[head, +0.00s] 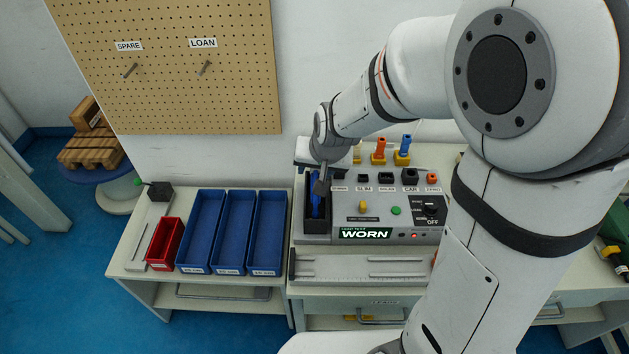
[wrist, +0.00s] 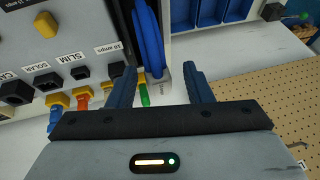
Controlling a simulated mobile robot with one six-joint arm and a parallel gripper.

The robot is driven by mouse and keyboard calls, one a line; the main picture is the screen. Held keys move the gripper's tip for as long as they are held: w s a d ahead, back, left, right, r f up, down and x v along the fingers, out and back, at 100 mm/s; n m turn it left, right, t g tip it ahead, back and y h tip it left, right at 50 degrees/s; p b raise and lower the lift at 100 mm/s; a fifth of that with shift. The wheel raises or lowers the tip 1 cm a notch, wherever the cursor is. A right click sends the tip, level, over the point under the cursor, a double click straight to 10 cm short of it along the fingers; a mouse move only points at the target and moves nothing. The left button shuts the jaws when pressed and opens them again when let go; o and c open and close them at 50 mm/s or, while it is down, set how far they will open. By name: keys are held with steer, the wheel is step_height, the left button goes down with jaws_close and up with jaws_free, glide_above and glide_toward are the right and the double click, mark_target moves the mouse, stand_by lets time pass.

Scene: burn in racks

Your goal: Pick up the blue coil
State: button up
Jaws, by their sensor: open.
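The blue coil (head: 316,198) stands in a dark narrow bay (head: 316,225) at the left end of the grey test box (head: 385,215). In the wrist view the coil (wrist: 149,40) shows as long blue loops at top centre, nearer the left finger. My gripper (wrist: 160,68) is open, with one dark blue finger on each side of the picture. In the head view my gripper (head: 322,185) is over the bay and hides part of the coil. I cannot tell whether the fingers reach down around the coil.
Yellow, orange and blue plugs (head: 404,146) stand behind the box, whose display reads WORN (head: 365,233). Blue bins (head: 267,271) and a red bin (head: 160,264) are to the left. A pegboard (head: 170,75) hangs behind. A grey slotted fixture (head: 360,270) lies in front.

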steer(key=x, duration=0.4)
steer(key=shift+w+d, duration=0.1)
steer(key=shift+d, duration=0.05)
jaws_close()
